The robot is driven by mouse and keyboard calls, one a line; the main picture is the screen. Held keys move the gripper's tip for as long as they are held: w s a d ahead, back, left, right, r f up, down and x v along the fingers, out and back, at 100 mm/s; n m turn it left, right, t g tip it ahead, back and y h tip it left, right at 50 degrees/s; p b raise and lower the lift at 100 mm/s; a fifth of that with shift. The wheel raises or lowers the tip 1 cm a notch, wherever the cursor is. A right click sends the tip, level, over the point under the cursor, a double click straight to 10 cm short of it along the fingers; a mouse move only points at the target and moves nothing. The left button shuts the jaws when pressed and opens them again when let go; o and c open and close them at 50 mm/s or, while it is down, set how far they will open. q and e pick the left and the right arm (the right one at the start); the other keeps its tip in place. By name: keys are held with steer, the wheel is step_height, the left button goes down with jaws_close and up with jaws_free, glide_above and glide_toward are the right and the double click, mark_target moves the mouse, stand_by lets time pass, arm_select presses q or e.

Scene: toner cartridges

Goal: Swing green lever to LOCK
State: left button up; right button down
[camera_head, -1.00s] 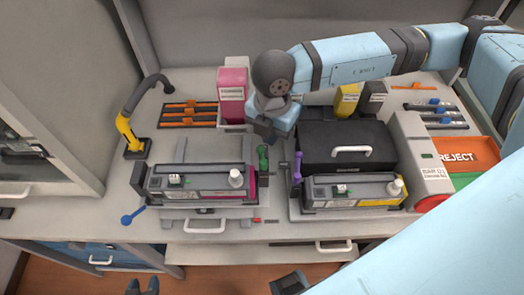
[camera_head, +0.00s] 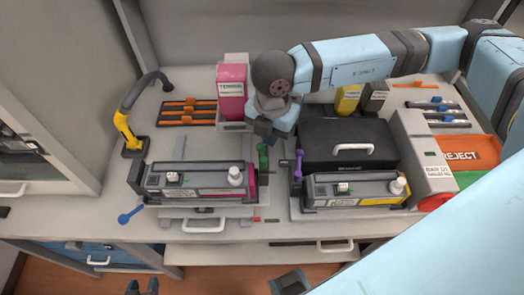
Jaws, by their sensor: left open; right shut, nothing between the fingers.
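The green lever (camera_head: 262,158) stands roughly upright at the right end of the left printer unit (camera_head: 200,180), beside its magenta-marked side. My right gripper (camera_head: 263,137) is shut and empty. It points down just behind and above the top of the green lever in the picture; I cannot tell whether it touches it. My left gripper (camera_head: 142,287) is open at the bottom edge, in front of the bench, with only its fingertips showing. No LOCK mark is readable.
A purple lever (camera_head: 298,165) stands at the right unit (camera_head: 355,190), close to the right of the green one. A blue lever (camera_head: 131,215) sticks out at lower left. A magenta box (camera_head: 232,92) and a yellow-black hook arm (camera_head: 130,130) stand behind.

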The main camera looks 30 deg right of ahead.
steer(key=shift+f, duration=0.2)
steer(key=shift+w+a+b, duration=0.25)
steer(key=shift+a+b, duration=0.05)
steer(key=shift+b, duration=0.15)
steer(key=shift+w+a, duration=0.1)
steer(key=shift+w+a+b, duration=0.15)
steer(key=shift+a+b, duration=0.05)
steer(key=shift+b, duration=0.1)
steer(key=shift+w+a+b, duration=0.1)
steer(key=shift+a+b, duration=0.2)
steer(key=shift+b, duration=0.05)
steer(key=shift+a+r, duration=0.1)
steer(key=shift+a, duration=0.15)
stand_by(0.8)
steer(key=shift+a+b, duration=0.3)
steer(key=shift+b, duration=0.25)
